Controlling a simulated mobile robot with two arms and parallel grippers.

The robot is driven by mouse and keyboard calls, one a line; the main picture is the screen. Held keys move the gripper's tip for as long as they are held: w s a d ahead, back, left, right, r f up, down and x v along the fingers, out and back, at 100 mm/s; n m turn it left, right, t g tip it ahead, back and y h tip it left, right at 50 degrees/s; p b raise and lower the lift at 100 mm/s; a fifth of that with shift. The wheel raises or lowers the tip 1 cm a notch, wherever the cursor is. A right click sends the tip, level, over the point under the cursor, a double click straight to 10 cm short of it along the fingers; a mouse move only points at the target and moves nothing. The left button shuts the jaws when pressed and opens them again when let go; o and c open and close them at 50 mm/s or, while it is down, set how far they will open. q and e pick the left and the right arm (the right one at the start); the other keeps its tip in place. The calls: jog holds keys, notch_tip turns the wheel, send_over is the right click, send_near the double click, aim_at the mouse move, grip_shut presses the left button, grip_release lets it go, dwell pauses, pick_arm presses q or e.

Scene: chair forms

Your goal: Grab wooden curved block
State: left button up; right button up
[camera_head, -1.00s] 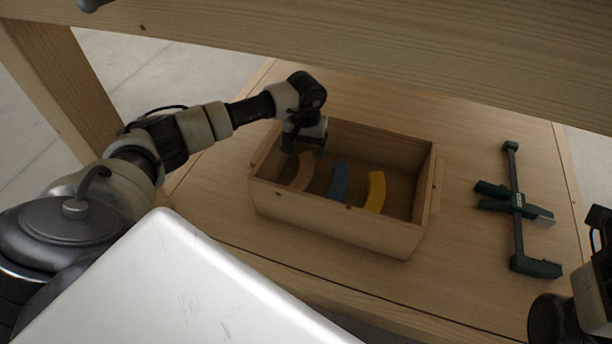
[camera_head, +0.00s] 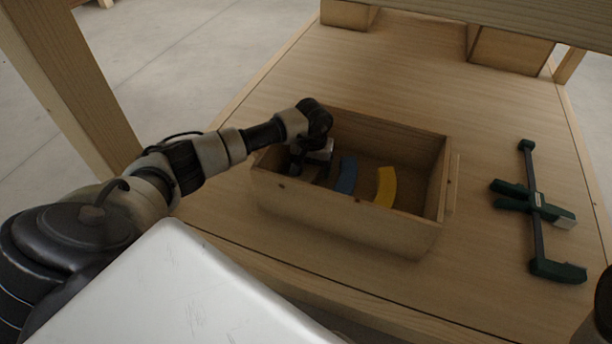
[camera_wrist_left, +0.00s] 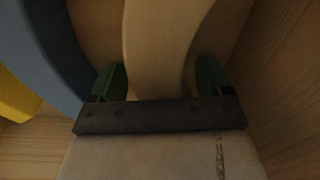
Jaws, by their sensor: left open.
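The wooden curved block (camera_wrist_left: 165,40) lies in the open wooden box (camera_head: 345,222). In the left wrist view it runs between the two green fingers of my left gripper (camera_wrist_left: 159,76). The fingers stand apart on either side of it, with a visible gap at each side. In the head view my left gripper (camera_head: 303,170) reaches down inside the left end of the box and largely hides the wooden block. My right gripper does not show; only a dark piece of my own body is at the right edge.
A blue curved block (camera_head: 347,175) and a yellow curved block (camera_head: 386,187) lie to the right in the same box. The box walls are close around my gripper. A green and black clamp (camera_head: 537,210) lies on the wooden table (camera_head: 400,75) at right.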

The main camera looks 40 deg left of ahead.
pick_arm(q)
jog(key=c, duration=1.2)
jog(key=shift+o, duration=0.2)
jog(key=shift+r, duration=0.1)
